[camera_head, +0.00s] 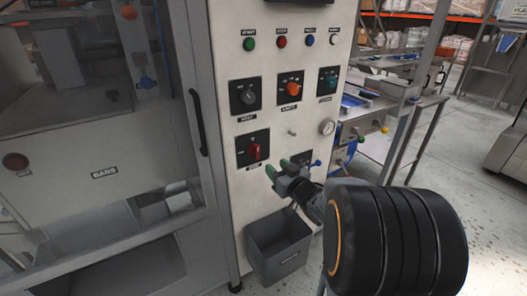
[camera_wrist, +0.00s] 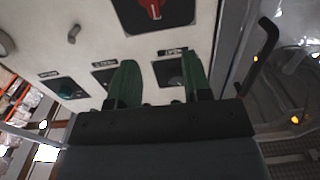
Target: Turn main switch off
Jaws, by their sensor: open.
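A red rotary switch (camera_head: 254,150) on a black plate sits low on the pale control panel (camera_head: 293,118); it looks like the main switch, but its label is too small to read. In the wrist view the red switch (camera_wrist: 152,8) is at the top edge, partly cut off. My gripper (camera_head: 278,168) is open, its two green fingers just below and right of the switch plate. In the wrist view my gripper (camera_wrist: 158,72) has a clear gap between its fingers, with nothing in it. I see no contact with the switch.
Above are a black knob (camera_head: 243,97), an orange knob (camera_head: 291,88) and a teal knob (camera_head: 327,80). A pressure gauge (camera_head: 327,127) is at right. A door handle (camera_head: 199,122) stands out left of the panel. A grey bin (camera_head: 279,247) hangs below.

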